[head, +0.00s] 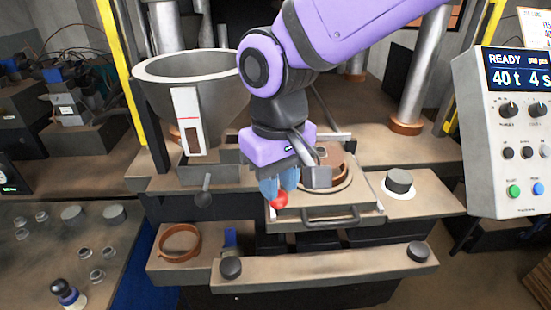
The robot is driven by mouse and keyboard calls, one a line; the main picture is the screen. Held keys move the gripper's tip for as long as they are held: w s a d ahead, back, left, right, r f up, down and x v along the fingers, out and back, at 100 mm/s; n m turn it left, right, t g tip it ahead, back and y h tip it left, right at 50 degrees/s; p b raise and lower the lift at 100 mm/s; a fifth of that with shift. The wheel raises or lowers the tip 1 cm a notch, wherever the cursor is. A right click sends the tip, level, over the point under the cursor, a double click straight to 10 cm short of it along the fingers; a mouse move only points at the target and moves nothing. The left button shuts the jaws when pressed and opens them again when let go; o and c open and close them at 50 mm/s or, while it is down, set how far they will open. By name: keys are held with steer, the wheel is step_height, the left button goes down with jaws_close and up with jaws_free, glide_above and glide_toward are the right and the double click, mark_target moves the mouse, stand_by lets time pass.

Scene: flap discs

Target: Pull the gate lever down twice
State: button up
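My gripper (279,190) points down in front of the press, right of the hopper (192,85), with its blue fingertips at a red knob (279,203). The knob shows just below and between the fingertips; whether they press on it or only stand around it cannot be told. The knob may be the end of the gate lever, but any rod behind it is hidden by my gripper. A dark grey knob (204,199) on a short stem hangs below the hopper's front, left of my gripper.
A handled tray (325,222) with a round brown mould lies right of and behind the fingertips. A front bar with two black knobs (325,268) crosses below. A brown ring (180,241) lies at lower left. The control panel (515,130) reads READY at right.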

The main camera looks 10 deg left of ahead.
steer(key=shift+r, duration=3.55)
steer(key=shift+f, duration=0.1)
steer(key=shift+f, duration=5.35)
steer(key=shift+r, duration=5.45)
